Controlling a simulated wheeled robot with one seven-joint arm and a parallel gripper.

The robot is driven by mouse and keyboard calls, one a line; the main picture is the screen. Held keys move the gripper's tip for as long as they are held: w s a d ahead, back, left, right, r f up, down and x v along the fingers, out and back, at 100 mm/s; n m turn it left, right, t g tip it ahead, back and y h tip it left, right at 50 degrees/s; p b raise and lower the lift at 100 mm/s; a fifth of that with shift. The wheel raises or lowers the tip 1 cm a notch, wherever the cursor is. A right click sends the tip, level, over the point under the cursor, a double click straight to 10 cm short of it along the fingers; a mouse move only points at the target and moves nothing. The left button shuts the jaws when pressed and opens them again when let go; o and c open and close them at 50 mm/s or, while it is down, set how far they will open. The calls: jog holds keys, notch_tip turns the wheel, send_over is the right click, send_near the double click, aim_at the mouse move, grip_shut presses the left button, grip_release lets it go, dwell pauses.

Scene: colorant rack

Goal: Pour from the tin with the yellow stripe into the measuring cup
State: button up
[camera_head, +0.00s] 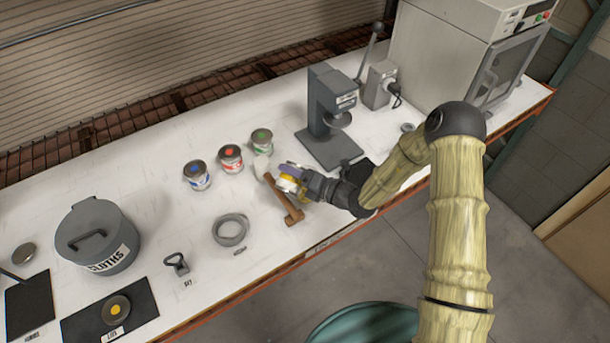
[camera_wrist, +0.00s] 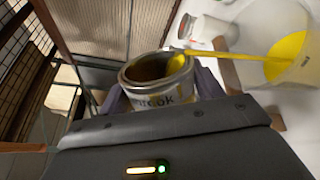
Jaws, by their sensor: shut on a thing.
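My gripper (camera_head: 293,182) is shut on the tin with the yellow stripe, low over the bench near its front edge. The tin (camera_wrist: 160,95) sits between the fingers in the wrist view, open at the top, with dark lettering and a yellow smear at its rim. It is tilted toward the measuring cup. A yellow stream (camera_wrist: 215,54) runs from its lip into the measuring cup (camera_wrist: 262,28). The cup is whitish, at the right of the wrist view, with yellow liquid (camera_wrist: 287,58) inside. In the head view my gripper and the tin crowd the cup, so its outline is unclear.
Blue (camera_head: 197,176), red (camera_head: 231,158) and green (camera_head: 262,141) marked tins stand behind. A brown mallet (camera_head: 284,200) lies beside my gripper. A grey ring (camera_head: 230,230), a cloths bin (camera_head: 97,236) and a press (camera_head: 330,118) stand around. White bench lies clear left of the tins.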

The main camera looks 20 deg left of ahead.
jog(key=shift+w+f+m, duration=0.25)
jog(key=shift+f+m, duration=0.15)
jog(key=shift+m, duration=0.5)
dwell(1.6)
jog(key=shift+s, duration=0.1)
jog(key=shift+r+n, duration=0.35)
jog(key=shift+n, duration=0.25)
jog(key=n+b, duration=0.1)
jog(key=f+n+b, duration=0.1)
jog(key=n+b, duration=0.1)
jog(key=shift+s+f+t, duration=0.25)
jog(key=shift+s+t, duration=0.05)
jog(key=shift+r+n, duration=0.3)
jog(key=shift+f, duration=0.2)
